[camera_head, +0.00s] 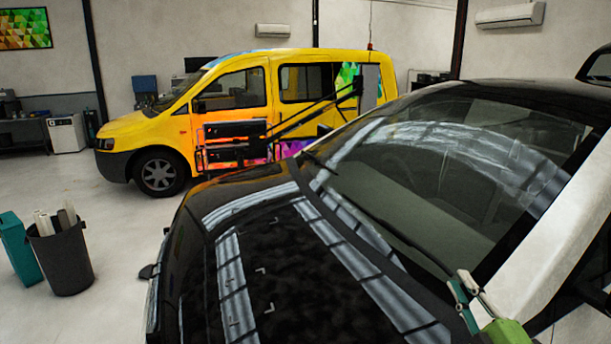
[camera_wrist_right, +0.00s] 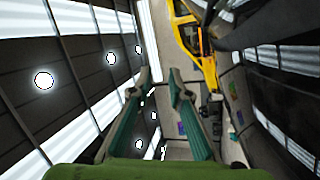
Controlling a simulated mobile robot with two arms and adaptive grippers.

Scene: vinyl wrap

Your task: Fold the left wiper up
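The near wiper (camera_head: 412,246) is a thin dark bar lying low along the base of the black car's windshield (camera_head: 420,180). The far wiper (camera_head: 321,162) lies low near the far end of the glass. My right gripper (camera_head: 460,279), with teal fingers and a green body, is at the near lower end of the windshield, close to the near wiper's end. In the right wrist view the fingers (camera_wrist_right: 159,73) stand apart with nothing clearly held between them. Whether they touch the wiper cannot be told. My left gripper is not in view.
The black car's hood (camera_head: 265,265) fills the lower middle. Its light side pillar (camera_head: 560,240) rises at the right. A yellow van (camera_head: 235,100) stands behind. A dark bin (camera_head: 62,258) with rolls and a teal box (camera_head: 20,250) stand at left, with open floor around them.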

